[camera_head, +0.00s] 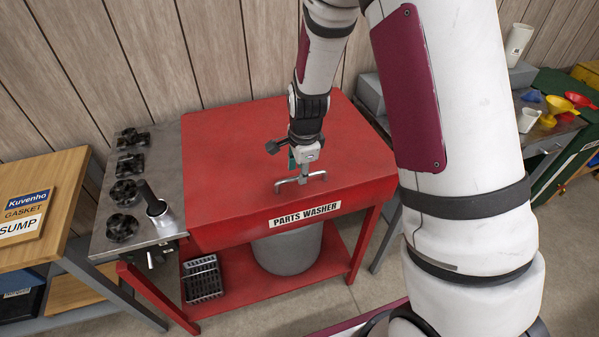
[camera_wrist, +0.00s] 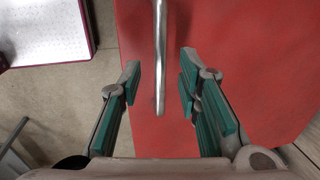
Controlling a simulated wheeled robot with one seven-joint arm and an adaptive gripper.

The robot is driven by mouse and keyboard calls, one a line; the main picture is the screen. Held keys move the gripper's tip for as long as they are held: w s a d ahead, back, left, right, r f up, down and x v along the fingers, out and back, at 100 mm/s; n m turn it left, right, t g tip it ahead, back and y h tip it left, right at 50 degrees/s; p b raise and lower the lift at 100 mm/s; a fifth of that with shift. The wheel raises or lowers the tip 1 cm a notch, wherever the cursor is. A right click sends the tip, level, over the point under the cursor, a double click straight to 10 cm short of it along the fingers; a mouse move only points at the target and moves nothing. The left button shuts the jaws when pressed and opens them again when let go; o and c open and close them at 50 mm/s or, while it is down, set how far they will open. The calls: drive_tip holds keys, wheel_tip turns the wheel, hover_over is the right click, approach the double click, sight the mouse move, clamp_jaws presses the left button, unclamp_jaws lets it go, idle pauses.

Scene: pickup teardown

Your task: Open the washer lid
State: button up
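The red parts washer lid (camera_head: 225,165) is down flat on the washer, with a "PARTS WASHER" label (camera_head: 305,214) on its front edge. A silver bar handle (camera_head: 301,181) stands on the lid near its front. In the wrist view the handle (camera_wrist: 160,60) runs between the fingers, with the red lid (camera_wrist: 230,50) behind it. My gripper (camera_wrist: 160,90) is open, with its green-padded fingers on either side of the handle and gaps showing to both. In the head view my gripper (camera_head: 300,165) is at the handle, its fingertips partly hidden.
A metal side shelf (camera_head: 155,180) with several black knobbed parts and a cylinder (camera_head: 156,208) adjoins the washer's left. A grey bucket (camera_head: 288,248) and black basket (camera_head: 203,280) sit on the lower shelf. A bench with funnels (camera_head: 553,110) stands right. A wooden wall (camera_head: 150,50) is behind.

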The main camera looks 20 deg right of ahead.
drive_tip(key=shift+w+f, duration=0.15)
drive_tip(key=shift+f, duration=0.75)
clamp_jaws()
drive_tip(key=shift+r, duration=0.1)
